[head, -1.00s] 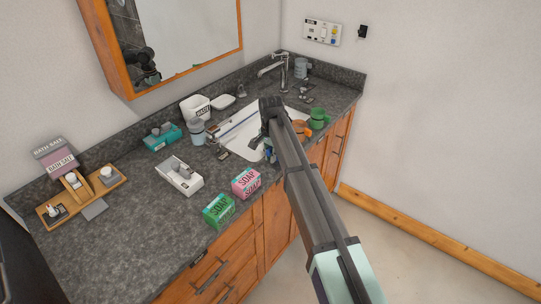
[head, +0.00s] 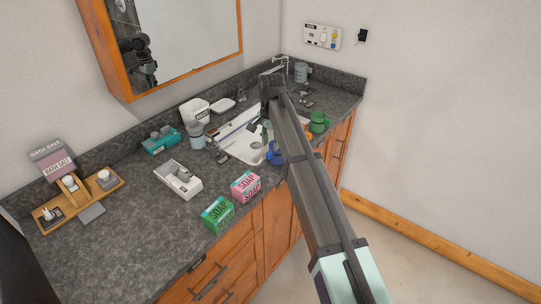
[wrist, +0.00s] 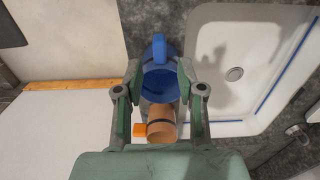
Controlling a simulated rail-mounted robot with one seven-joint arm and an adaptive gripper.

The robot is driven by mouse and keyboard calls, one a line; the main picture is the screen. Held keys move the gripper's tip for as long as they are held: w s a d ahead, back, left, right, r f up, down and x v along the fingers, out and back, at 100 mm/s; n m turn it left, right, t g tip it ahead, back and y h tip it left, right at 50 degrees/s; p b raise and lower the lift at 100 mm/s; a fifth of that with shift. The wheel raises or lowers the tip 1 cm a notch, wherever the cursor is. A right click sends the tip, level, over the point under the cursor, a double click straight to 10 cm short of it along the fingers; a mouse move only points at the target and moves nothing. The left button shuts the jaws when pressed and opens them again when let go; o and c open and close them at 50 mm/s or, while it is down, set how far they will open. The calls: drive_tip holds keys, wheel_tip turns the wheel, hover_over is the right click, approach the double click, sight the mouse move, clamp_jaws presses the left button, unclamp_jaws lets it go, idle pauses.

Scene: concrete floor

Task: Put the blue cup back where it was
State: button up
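The blue cup (head: 275,154) is by the front rim of the white sink (head: 246,148) in the head view. In the wrist view the blue cup (wrist: 160,80) lies between my fingertips, its handle toward the top of the picture. My gripper (wrist: 160,70) is spread, one finger on each side of the cup; I see no clear grip on it. In the head view my gripper (head: 266,132) points down over the sink area, partly hidden by my arm.
A green cup (head: 319,122) stands right of my arm. Pink (head: 245,186) and green (head: 218,213) soap boxes stand near the counter's front edge. The counter's left front is clear.

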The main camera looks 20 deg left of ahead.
drive_tip(key=shift+r+b, duration=0.3)
drive_tip(key=shift+r, duration=1.75)
drive_tip(key=w+d+f, duration=0.3)
drive_tip(key=d+f, duration=0.9)
drive_tip(key=d, duration=0.2)
drive_tip(key=s+d+f+g, duration=0.1)
drive_tip(key=s+d+f, duration=0.35)
drive_tip(key=f, duration=0.35)
drive_tip(key=s+d+f+n+g, duration=0.1)
drive_tip(key=s+d+f, duration=0.3)
drive_tip(key=d+f, duration=0.3)
drive_tip(key=s+d+f+g, duration=0.1)
drive_tip(key=s+d+f, duration=0.35)
drive_tip(key=f, duration=0.45)
drive_tip(key=s+d+f+n+g, duration=0.1)
drive_tip(key=s+d+f, duration=0.5)
drive_tip(key=s, duration=0.3)
drive_tip(key=s+d+f+g, duration=0.1)
drive_tip(key=s+d+f, duration=0.45)
drive_tip(key=s, duration=0.25)
drive_tip(key=s+d+f+g, duration=0.1)
drive_tip(key=s+d+f, duration=0.1)
drive_tip(key=s, duration=1)
drive_tip(key=s+d+f+n, duration=0.1)
drive_tip(key=s+d, duration=0.3)
drive_tip(key=s, duration=0.7)
drive_tip(key=shift+s+d+f+g, duration=0.2)
drive_tip(key=shift+s+f+g, duration=0.2)
drive_tip(key=shift+f, duration=0.5)
